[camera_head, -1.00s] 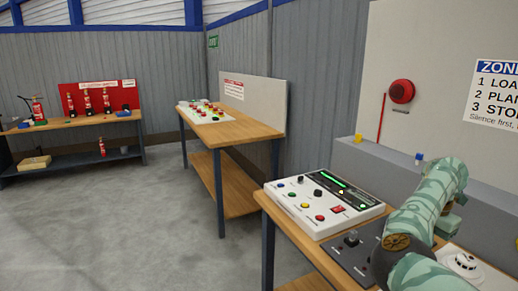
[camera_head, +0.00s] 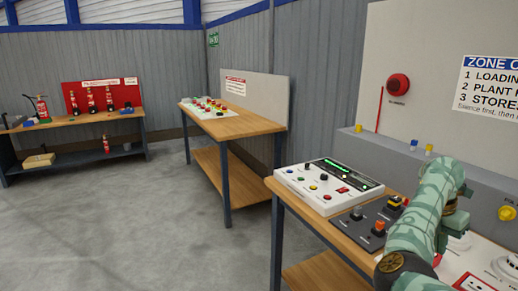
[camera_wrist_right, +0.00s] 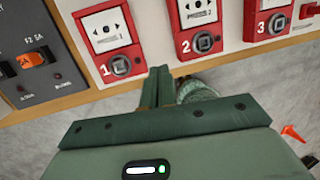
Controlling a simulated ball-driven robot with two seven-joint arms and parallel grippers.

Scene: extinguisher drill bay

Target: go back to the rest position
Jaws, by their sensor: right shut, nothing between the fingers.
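My right arm, in green camouflage, rises at the right of the head view and bends down over the bench, with part of the right gripper (camera_head: 443,238) showing below the bend. In the right wrist view the fingers of this gripper (camera_wrist_right: 158,86) are together and empty. They show near the bench's front edge, below red call points 1 (camera_wrist_right: 108,43) and 2 (camera_wrist_right: 200,28). I cannot tell whether the fingers touch anything. My left gripper is in neither view.
The near bench holds a white control panel (camera_head: 325,187) and a dark switch panel (camera_head: 364,224); call point 3 (camera_wrist_right: 267,17) is further right. A yellow-topped wall item (camera_head: 507,213) is right of my arm. Open grey floor (camera_head: 150,230) lies left.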

